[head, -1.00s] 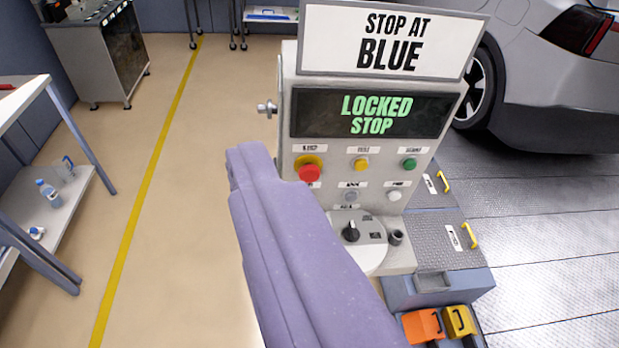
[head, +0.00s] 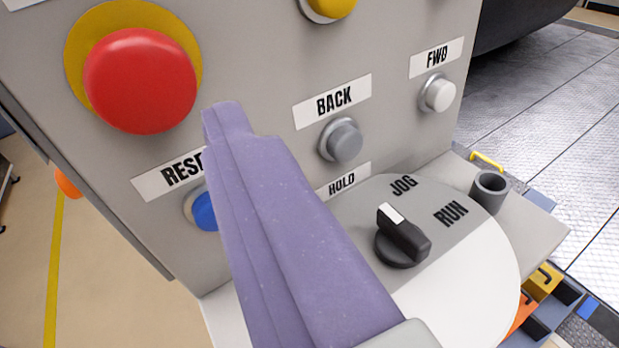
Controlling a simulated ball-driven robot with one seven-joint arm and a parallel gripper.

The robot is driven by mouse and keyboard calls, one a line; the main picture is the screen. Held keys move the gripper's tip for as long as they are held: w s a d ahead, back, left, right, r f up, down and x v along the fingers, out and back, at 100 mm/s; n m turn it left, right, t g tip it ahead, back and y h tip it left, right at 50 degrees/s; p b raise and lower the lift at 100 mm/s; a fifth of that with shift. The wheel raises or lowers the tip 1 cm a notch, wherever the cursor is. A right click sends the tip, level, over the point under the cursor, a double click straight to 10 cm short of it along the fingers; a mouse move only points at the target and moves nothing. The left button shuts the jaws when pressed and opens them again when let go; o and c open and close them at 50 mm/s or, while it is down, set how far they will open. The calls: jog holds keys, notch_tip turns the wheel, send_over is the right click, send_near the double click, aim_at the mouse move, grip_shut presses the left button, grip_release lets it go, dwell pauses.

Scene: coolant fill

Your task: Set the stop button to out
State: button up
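The stop button is a large red mushroom head (head: 141,80) on a yellow collar (head: 78,48), at the upper left of the grey control panel (head: 245,75). It stands proud of the collar; I cannot tell whether it is in or out. My gripper (head: 222,108) shows as one purple finger, its tip just right of and below the red button in the picture, apart from it as far as I can see. Only one finger edge shows, so its opening is unclear. The finger partly covers the reset label (head: 170,174) and the blue button (head: 203,212).
A black selector knob (head: 402,237) stands on the lower ledge beside a dark cup (head: 490,190). Open floor (head: 95,255) lies left of the panel.

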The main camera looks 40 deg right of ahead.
aim_at(147, 104)
jog(key=shift+h, duration=0.3)
jog(key=x, duration=0.4)
jog(key=d+f+x, duration=0.1)
jog(key=x, duration=0.2)
jog(key=shift+s+d, duration=0.1)
jog(key=shift+s, duration=0.1)
grip_shut()
jog(key=shift+s+a+f+b, duration=0.2)
jog(key=shift+s+b, duration=0.25)
jog(key=shift+b, duration=0.45)
jog(key=shift+s+r, duration=0.1)
jog(key=shift+s, duration=0.25)
grip_release()
jog(key=shift+r, duration=0.15)
